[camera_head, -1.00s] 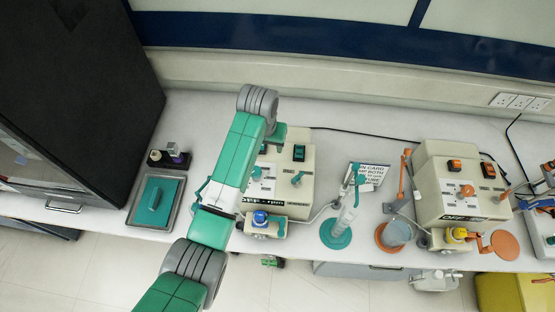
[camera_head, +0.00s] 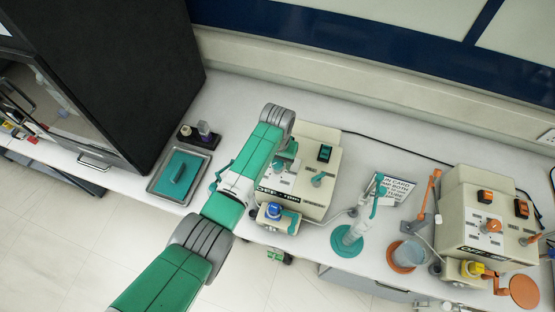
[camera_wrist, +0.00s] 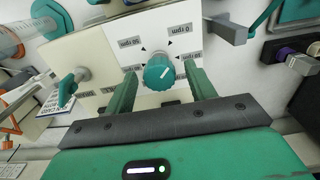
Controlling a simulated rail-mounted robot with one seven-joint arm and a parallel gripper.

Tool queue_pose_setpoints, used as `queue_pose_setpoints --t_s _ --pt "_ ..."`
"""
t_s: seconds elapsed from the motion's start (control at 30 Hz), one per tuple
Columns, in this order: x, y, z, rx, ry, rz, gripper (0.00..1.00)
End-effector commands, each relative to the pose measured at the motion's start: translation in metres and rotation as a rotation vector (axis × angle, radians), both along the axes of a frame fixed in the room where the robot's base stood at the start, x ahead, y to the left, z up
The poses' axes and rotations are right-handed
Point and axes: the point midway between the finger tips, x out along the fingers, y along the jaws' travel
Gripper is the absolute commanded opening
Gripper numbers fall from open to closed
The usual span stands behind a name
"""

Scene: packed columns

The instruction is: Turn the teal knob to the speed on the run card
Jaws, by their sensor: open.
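The teal knob (camera_wrist: 158,72) shows in the wrist view on a white dial plate, with a pale pointer line on its face. Labels reading in rpm surround it, upside down in this view. My gripper (camera_wrist: 162,84) is open, one finger on each side of the knob; I cannot tell whether either touches it. In the head view my arm hides the knob on the left cream machine (camera_head: 310,148). The run card (camera_head: 394,187) stands behind the teal-based stand, its print too small to read fully.
A teal T-handle (camera_wrist: 68,87) is left of the dial in the wrist view. The teal-based stand (camera_head: 347,241) and an orange-based beaker (camera_head: 410,254) stand right of the machine. A second machine with orange controls (camera_head: 483,215) is farther right. A tray (camera_head: 158,187) lies left.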

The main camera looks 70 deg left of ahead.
Motion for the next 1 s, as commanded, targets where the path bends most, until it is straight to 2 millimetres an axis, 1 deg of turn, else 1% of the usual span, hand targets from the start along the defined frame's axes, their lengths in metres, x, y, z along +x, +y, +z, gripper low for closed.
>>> queue_pose_setpoints --t_s 0.07,0.1,0.17,0.3,0.33,0.53,0.67,0.87,1.0 --pt "0.0001 0.0000 0.0003 0.000 0.000 0.000 0.55" --pt "0.0001 0.0000 0.0004 0.000 0.000 0.000 0.53" --pt "0.0001 0.0000 0.0005 0.000 0.000 0.000 0.41" --pt "0.0001 0.0000 0.0005 0.000 0.000 0.000 0.14" --pt "0.0001 0.0000 0.0006 0.000 0.000 0.000 0.10" --pt "0.0002 -0.0001 0.0008 0.000 0.000 -0.012 0.11" --pt "0.0003 -0.0001 0.0011 -0.001 -0.001 -0.054 0.11" --pt "0.0005 -0.0005 0.0015 -0.001 0.000 -0.187 0.11" --pt "0.0004 -0.0002 0.0017 -0.002 0.000 -0.315 0.11"
